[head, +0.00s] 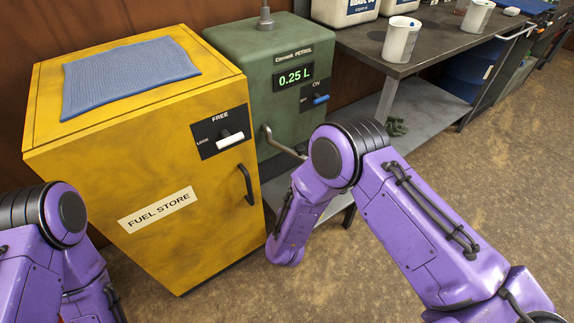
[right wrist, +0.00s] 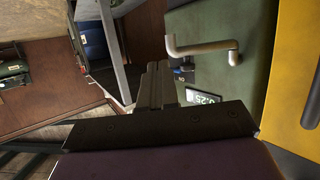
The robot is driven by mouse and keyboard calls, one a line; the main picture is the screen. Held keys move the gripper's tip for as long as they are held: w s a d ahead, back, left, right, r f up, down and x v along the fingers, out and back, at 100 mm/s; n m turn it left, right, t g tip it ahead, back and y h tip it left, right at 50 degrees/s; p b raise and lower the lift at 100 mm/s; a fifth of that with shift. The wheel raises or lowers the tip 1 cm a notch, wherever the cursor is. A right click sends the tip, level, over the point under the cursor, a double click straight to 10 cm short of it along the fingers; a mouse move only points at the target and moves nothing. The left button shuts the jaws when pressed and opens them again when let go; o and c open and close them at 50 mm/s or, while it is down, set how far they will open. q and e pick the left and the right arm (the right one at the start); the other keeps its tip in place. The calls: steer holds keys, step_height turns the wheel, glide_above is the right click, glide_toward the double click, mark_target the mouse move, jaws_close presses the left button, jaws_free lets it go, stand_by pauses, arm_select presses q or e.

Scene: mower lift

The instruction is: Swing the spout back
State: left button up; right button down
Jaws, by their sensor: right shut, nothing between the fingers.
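The spout (head: 284,147) is a bent grey pipe on the front of the green petrol dispenser (head: 262,52). In the head view it points right, and its right end reaches the edge of my purple right arm. In the right wrist view the spout (right wrist: 203,47) shows whole against the green face (right wrist: 240,85). My right gripper (right wrist: 159,68) is shut and empty, with its dark fingers left of and below the spout there, apart from it in the picture. The arm hides this gripper in the head view. My left gripper is out of view; only its arm shows at lower left.
The yellow fuel store (head: 95,165) stands left of the dispenser, with a blue cloth (head: 130,73) on top. The metal bench (head: 420,40) at right holds white cups (head: 401,40) and canisters (head: 345,8). The dispenser display (head: 294,78) reads 0.25 L. Open floor (head: 500,170) lies at right.

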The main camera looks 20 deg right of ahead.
mark_target(298, 150)
steer(key=w+a+r+m+h+b, duration=0.1)
steer(key=w+a+r+m+h, duration=0.15)
steer(key=w+a+r, duration=0.35)
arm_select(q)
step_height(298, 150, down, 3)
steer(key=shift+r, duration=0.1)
arm_select(e)
steer(key=shift+h, duration=0.35)
steer(key=x, duration=1.2)
steer(key=shift+f, duration=0.25)
steer(key=shift+d+r, duration=0.1)
steer(key=shift+d, duration=0.05)
